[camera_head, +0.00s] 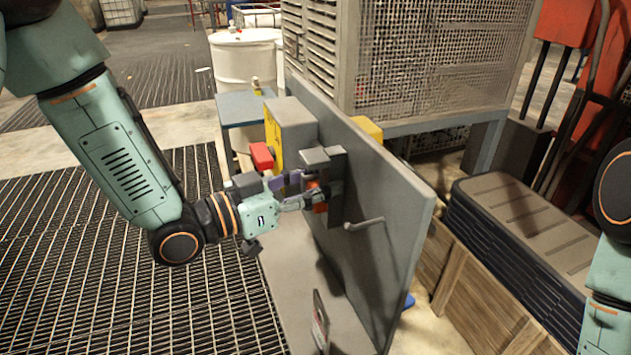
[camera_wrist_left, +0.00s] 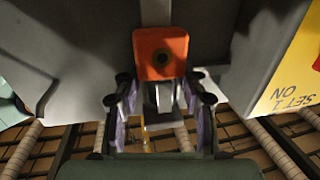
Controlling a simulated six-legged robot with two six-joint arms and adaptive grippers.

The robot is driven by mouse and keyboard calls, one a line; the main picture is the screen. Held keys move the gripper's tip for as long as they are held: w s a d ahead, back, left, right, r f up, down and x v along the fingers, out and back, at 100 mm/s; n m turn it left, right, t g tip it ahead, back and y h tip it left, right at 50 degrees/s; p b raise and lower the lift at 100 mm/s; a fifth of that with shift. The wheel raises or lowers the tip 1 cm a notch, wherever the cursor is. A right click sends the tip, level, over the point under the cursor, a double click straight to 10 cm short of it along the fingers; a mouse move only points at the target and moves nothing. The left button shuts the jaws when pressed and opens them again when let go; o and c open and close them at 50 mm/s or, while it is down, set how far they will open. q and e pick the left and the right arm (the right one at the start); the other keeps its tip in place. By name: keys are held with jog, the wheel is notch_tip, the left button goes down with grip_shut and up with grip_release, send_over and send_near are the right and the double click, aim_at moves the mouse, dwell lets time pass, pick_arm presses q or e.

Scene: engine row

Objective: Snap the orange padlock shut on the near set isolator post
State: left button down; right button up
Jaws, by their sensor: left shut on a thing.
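The orange padlock (camera_head: 320,207) shows as small orange patches between the fingers of my left gripper (camera_head: 312,193), which is shut on it. In the left wrist view the orange padlock (camera_wrist_left: 160,48) faces the camera, with a dark round spot on its face, just beyond the fingertips (camera_wrist_left: 160,100). Pale metal shows below it between the fingers. A dark grey block-like fitting (camera_head: 322,158), apparently the isolator post, stands off the grey panel right at the gripper. I cannot tell whether the shackle is around it or closed. My right gripper is out of view.
The upright grey panel (camera_head: 385,235) stands close behind the gripper, with a bent handle (camera_head: 364,224) sticking out. A yellow-sided box (camera_head: 290,130) with a red part (camera_head: 262,156) is just left. The grating floor (camera_head: 100,290) is clear. Black stacked lids (camera_head: 525,230) lie right.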

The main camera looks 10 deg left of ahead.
pick_arm(q)
jog(key=shift+r+p, duration=0.3)
jog(key=shift+r, duration=0.2)
jog(key=shift+f, duration=0.25)
jog(key=shift+f+b, duration=0.3)
jog(key=shift+b, duration=0.15)
jog(key=c, duration=0.7)
grip_release()
